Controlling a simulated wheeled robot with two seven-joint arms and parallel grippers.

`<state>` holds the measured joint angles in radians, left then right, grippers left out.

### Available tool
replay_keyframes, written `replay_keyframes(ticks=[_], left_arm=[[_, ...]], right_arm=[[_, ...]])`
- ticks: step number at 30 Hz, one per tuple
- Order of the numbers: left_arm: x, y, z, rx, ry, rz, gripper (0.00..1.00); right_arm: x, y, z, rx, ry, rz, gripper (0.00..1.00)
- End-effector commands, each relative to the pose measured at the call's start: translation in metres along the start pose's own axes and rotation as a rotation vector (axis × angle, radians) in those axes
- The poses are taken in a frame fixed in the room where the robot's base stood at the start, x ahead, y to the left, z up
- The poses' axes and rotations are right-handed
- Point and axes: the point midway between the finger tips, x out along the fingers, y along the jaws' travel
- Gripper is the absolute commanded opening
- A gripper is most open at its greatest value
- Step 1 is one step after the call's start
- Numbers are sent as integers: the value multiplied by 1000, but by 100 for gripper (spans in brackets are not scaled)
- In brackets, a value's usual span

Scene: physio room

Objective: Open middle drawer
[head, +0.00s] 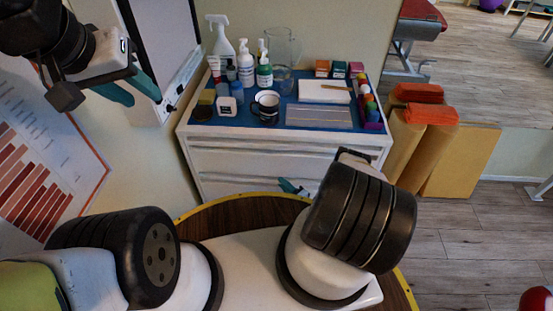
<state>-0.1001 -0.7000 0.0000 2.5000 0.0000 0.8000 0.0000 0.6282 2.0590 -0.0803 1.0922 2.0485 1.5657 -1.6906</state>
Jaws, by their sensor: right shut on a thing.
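A white drawer cabinet (185,135) with a blue top stands ahead. Its top drawer (250,160) looks closed, and the middle drawer (235,187) shows below it. My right gripper (293,187), with teal fingertips, is at the middle drawer's front, mostly hidden behind my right arm. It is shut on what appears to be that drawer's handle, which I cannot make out. I cannot tell whether the middle drawer is pulled out at all. The lower cabinet is hidden by my own body. My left gripper (131,90) is open and empty at the upper left, away from the cabinet.
The cabinet top carries a spray bottle (220,42), pump bottles, a glass pitcher (282,48), a mug (265,106), a white box (324,92) and small jars. Orange rolls (431,114) and a yellow block (465,160) stand at right. A wall chart (45,150) is at left.

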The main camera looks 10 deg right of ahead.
Motion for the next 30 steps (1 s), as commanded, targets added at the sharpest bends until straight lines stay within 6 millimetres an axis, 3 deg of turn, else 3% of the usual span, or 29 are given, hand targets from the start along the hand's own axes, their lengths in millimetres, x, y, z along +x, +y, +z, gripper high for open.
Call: replay_keyframes(ticks=[30], left_arm=[[0, 0, 0, 0, 0, 0, 36]], right_arm=[[-10, 6, -2, 7, 4, 16, 0]])
